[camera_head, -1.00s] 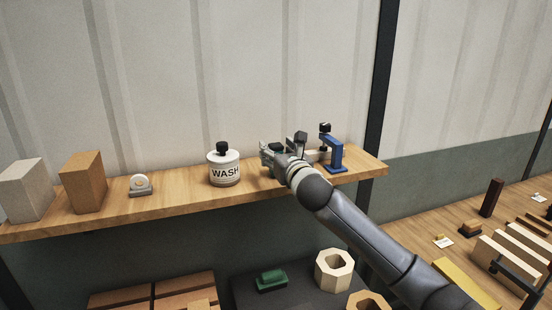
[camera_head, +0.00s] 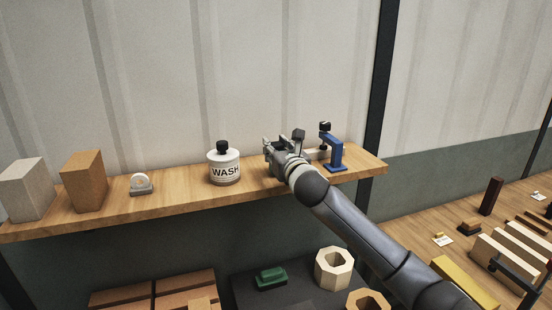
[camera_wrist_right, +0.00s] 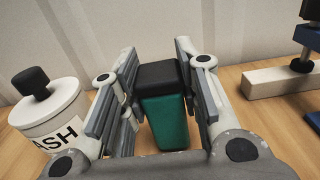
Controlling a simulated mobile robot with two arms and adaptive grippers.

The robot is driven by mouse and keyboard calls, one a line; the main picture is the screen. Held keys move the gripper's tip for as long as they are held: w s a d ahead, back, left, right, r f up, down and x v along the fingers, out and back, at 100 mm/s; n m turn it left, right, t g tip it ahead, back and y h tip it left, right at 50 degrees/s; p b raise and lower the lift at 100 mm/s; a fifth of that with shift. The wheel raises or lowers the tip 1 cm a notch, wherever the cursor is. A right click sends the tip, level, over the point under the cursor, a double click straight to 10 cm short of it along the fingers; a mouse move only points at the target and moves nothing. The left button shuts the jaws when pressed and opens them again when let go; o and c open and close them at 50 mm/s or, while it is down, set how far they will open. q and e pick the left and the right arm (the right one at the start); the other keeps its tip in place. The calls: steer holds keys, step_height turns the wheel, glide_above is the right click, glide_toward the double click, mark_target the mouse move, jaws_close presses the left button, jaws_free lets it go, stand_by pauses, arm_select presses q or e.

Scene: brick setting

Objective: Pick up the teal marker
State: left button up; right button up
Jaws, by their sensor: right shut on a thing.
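The teal marker (camera_wrist_right: 164,122) shows in the right wrist view as a teal block-like body with a black top. It stands about upright between the two fingers of my right gripper (camera_wrist_right: 156,62), which is shut on it. In the head view my right gripper (camera_head: 283,140) is over the right part of the wooden shelf (camera_head: 200,197). There the marker is mostly hidden by the gripper. I cannot tell whether its base touches the shelf. My left gripper is not in view.
A white WASH bottle (camera_head: 224,168) stands close on the left of my gripper. A blue clamp (camera_head: 337,155) stands close on its right. A small round-topped grey thing (camera_head: 141,185) and two blocks stand farther left. A wall is behind the shelf.

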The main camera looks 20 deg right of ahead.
steer(key=shift+r, duration=0.15)
steer(key=shift+r+b, duration=0.4)
steer(key=shift+r, duration=0.15)
steer(key=s+r+b, duration=0.5)
steer(key=s+r, duration=0.6)
steer(key=s, duration=0.3)
steer(key=shift+d+r, duration=0.2)
steer(key=shift+r, duration=0.15)
